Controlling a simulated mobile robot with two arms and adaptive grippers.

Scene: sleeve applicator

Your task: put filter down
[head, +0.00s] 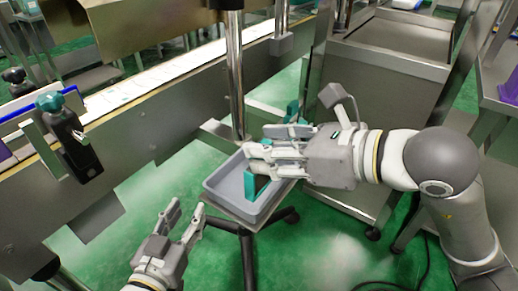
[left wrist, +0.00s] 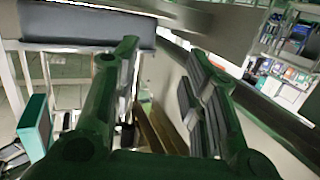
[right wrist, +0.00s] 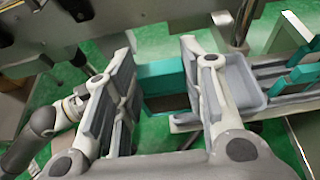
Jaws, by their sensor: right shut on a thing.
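My right gripper (head: 262,152) is shut on a teal-framed filter (head: 256,186), held over the grey tray (head: 222,207). In the right wrist view the filter (right wrist: 163,71) sits between the fingers (right wrist: 160,88). I cannot tell whether it touches the tray floor. My left gripper (head: 187,216) is open and empty, low at the left of the tray. A teal-edged thing (left wrist: 35,127) also shows at the left of the left wrist view.
The tray stands on a post with dark legs (head: 247,262). More teal pieces (right wrist: 302,70) lie beyond the right gripper. A steel cabinet (head: 385,70) stands behind my right arm. A conveyor (head: 150,86) with a dark device (head: 66,130) runs along the left.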

